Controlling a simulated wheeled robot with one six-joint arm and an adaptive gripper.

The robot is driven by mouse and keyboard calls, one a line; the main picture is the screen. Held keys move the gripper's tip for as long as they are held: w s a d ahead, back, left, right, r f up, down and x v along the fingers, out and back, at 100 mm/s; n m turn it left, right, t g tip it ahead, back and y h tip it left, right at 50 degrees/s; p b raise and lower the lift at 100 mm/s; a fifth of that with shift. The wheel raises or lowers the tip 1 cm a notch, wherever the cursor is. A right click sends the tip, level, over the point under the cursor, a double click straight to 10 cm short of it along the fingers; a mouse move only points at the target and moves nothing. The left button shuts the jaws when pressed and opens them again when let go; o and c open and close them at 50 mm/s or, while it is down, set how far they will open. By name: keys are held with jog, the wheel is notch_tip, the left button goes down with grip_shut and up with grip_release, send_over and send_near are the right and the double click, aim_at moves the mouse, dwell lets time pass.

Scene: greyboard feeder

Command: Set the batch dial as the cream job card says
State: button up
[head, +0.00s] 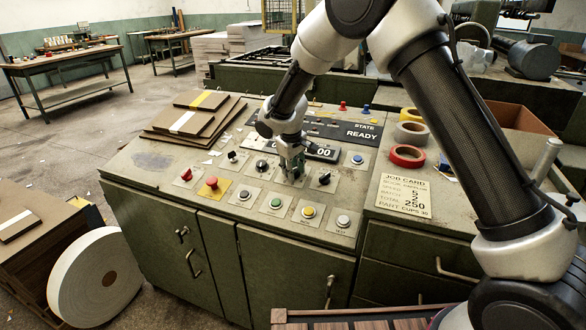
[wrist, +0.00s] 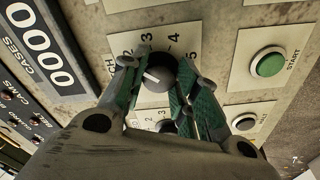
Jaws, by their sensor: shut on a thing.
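My gripper (head: 291,168) is down at the control panel in the head view. In the wrist view its green-padded fingers (wrist: 158,68) are shut on the batch dial (wrist: 157,82), a round dark knob, one finger on each side. The numbers 2, 3, 4 and 5 show around it; part of its label is hidden by a finger. A light pointer line shows on the knob's left part; I cannot tell exactly which number it meets. The cream job card (head: 403,197) lies at the panel's right. Its total reads 250; its batch figure is too small to read surely.
Another dial (wrist: 166,126) sits close by the fingers. Several buttons surround them, including a green start button (wrist: 270,65) and a red button (head: 211,183). Tape rolls (head: 407,156) lie at the right. Greyboard sheets (head: 187,122) are stacked at the left.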

jog(key=o, duration=1)
jog(key=shift+r, duration=0.1)
jog(key=v, duration=1.1)
jog(key=shift+r, duration=0.35)
jog(key=shift+s, duration=0.2)
